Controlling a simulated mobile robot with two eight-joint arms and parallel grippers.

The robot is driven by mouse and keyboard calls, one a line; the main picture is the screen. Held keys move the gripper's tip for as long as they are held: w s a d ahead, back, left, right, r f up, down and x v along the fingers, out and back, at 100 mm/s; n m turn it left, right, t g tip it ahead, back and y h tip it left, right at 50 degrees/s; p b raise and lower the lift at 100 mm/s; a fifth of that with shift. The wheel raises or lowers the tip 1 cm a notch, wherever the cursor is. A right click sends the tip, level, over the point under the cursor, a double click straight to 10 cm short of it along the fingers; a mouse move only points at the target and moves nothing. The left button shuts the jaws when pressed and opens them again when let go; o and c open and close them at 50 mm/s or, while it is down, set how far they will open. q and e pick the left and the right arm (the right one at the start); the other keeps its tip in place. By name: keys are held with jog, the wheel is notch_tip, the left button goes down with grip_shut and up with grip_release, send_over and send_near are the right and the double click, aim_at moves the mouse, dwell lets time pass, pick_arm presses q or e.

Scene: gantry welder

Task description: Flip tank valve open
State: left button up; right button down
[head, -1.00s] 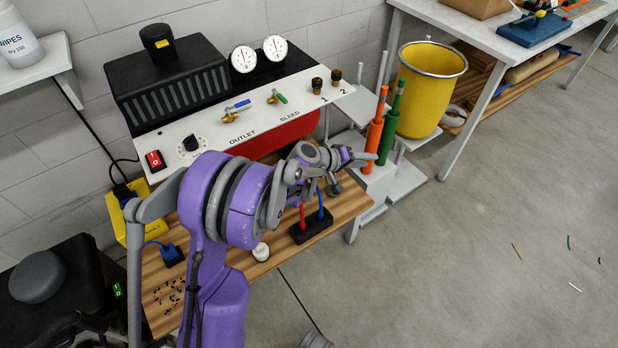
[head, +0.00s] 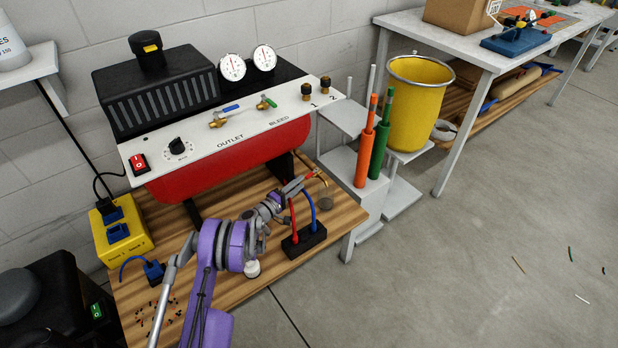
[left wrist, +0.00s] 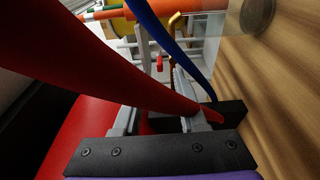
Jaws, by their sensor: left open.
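The red tank (head: 215,160) lies under the white panel (head: 235,130). On the panel are a brass valve with a blue lever (head: 225,112) by OUTLET and one with a green lever (head: 266,103) by BLEED. A small red lever (head: 312,174) with a brass pipe (head: 323,178) shows low at the tank's right end. The red lever also shows in the left wrist view (left wrist: 159,63). My left gripper (head: 303,182) is open, low over the wooden bench, close to the red lever; I cannot tell whether they touch. My right gripper is out of view.
A black holder (head: 303,240) with a red and a blue upright piece stands close beside my left gripper and partly blocks the wrist view. A white cap (head: 251,269) lies near my arm. Orange (head: 366,150) and green (head: 380,148) tubes and a yellow bin (head: 415,110) stand right.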

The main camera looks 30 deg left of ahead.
aim_at(306, 178)
pick_arm(q)
jog(key=w, duration=0.3)
jog(key=w+d, duration=0.1)
jog(key=w, duration=0.2)
jog(key=shift+w+d+b, duration=0.1)
jog(key=shift+w+b, duration=0.1)
jog(key=shift+b, duration=0.2)
grip_shut()
